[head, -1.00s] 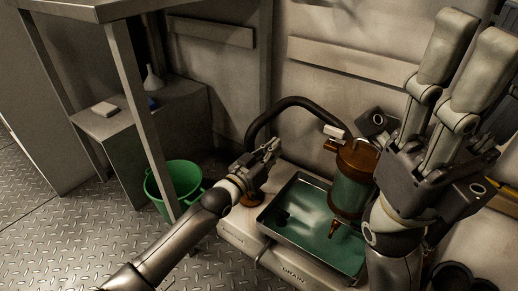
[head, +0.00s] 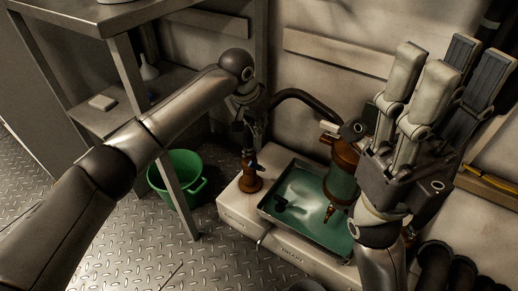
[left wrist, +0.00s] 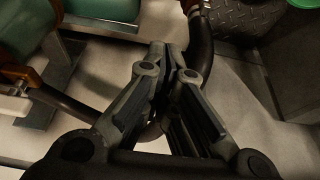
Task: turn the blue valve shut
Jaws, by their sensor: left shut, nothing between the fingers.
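I cannot make out a blue valve in either view. My left gripper (head: 251,155) points down just above a brown round fitting (head: 250,181) on the pale machine base, at the end of a black hose. It is shut and empty, and it hides part of what is around the fitting. In the left wrist view its closed fingers (left wrist: 166,55) lie beside the black hose (left wrist: 201,48). My right gripper (head: 447,82) is raised at the right with its fingers spread upward, open and empty.
A metal tray (head: 262,208) with green liquid sits on the pale base (head: 236,208). A brown-capped green cylinder (head: 341,183) stands over its right side. A green bucket (head: 184,165) is on the floor. A metal table leg (head: 178,190) stands near my left arm.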

